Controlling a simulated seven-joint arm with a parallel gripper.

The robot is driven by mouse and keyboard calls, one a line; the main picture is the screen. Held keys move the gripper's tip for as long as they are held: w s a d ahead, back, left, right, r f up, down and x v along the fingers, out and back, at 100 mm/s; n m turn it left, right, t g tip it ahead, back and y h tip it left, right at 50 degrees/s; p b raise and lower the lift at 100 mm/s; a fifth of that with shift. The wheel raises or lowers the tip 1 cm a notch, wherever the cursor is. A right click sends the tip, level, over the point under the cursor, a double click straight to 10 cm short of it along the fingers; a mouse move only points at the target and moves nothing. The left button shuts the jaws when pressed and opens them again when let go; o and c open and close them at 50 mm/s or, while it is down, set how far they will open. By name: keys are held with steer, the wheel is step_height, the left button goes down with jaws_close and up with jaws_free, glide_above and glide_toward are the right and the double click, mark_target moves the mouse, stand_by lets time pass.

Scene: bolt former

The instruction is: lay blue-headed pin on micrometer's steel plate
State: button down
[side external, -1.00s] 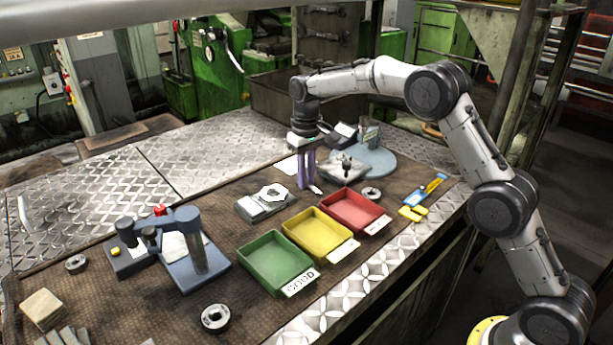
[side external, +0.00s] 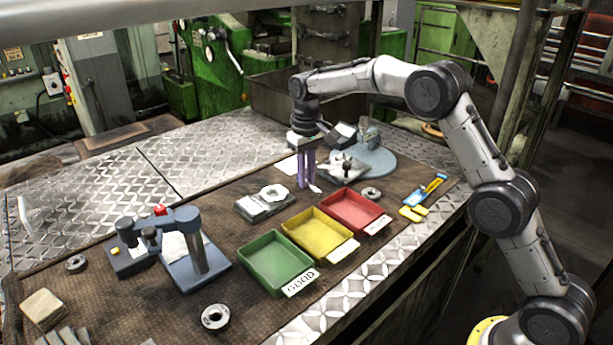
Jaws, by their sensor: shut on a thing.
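My gripper (side external: 307,184) points down over the dark mat, left of the red tray. Its purple fingers are shut on a small slender pale thing (side external: 316,189), taken as the pin, at their tips. Its head is too small or hidden to make out, and no blue shows on it. A grey device with a pale steel top and dark knob (side external: 346,166) stands just right of the fingers. A blue-grey stand with a column (side external: 199,262) is at the left. I cannot tell for certain which device is the micrometer.
Green (side external: 274,264), yellow (side external: 318,233) and red (side external: 355,209) trays stand in a row in front. A grey block with a hexagonal piece (side external: 265,200) lies left of my gripper. A round blue-grey base (side external: 372,160) stands behind. Rings and a blue-yellow tool (side external: 428,190) lie about.

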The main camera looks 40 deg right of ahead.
steer(key=shift+r, duration=1.7)
